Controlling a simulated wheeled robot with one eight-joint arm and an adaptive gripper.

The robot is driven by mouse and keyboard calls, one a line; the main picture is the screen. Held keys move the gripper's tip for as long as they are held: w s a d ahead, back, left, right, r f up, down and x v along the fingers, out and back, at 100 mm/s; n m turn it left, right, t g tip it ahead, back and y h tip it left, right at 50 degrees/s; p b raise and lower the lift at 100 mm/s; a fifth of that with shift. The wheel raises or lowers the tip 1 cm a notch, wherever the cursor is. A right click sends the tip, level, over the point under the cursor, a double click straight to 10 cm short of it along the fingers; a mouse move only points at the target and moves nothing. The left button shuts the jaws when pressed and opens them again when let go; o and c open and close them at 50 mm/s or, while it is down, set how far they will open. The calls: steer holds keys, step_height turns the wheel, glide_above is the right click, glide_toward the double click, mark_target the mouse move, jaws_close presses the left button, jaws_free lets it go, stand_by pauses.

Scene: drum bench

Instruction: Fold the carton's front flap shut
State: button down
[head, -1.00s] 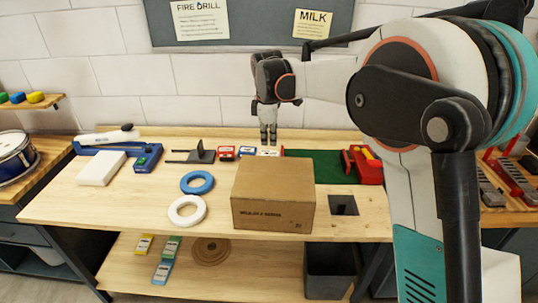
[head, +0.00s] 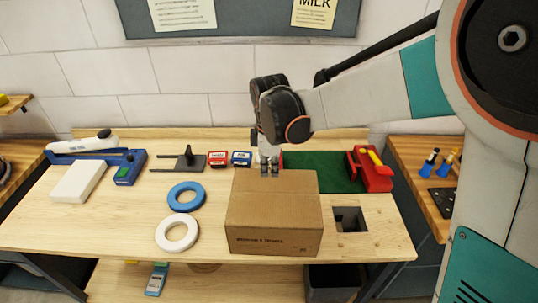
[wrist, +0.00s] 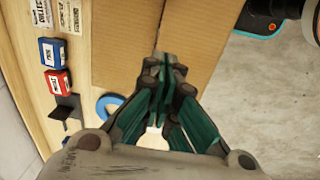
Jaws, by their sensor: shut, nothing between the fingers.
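The brown cardboard carton (head: 275,215) stands on the bench's front middle, printed side facing me. Its top looks flat, with two panels meeting at a seam running left to right. The front flap (head: 274,210) is the nearer panel and appears to lie down; I cannot tell whether it is slightly raised. My gripper (head: 269,172) is shut and empty, pointing down over the rear part of the top. In the wrist view my gripper (wrist: 166,62) covers part of the seam on the carton (wrist: 120,45). Contact with the cardboard cannot be told.
A blue ring (head: 186,196) and a white ring (head: 177,232) lie left of the carton. Red and blue small boxes (head: 230,158) and a green mat (head: 325,178) are behind. A square hole (head: 350,219) is to the right, with a red holder (head: 372,170) beyond.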

mark_target(270, 195)
steer(key=f, duration=0.6)
steer(key=f+b, duration=0.1)
steer(key=f, duration=0.2)
steer(key=shift+w+f, duration=0.25)
steer(key=shift+w, duration=0.15)
step_height(270, 195, down, 2)
steer(key=shift+w+f+b, duration=0.1)
steer(key=shift+b, duration=0.95)
steer(key=shift+d, duration=0.1)
steer(key=shift+s, duration=0.2)
steer(key=shift+r, duration=0.2)
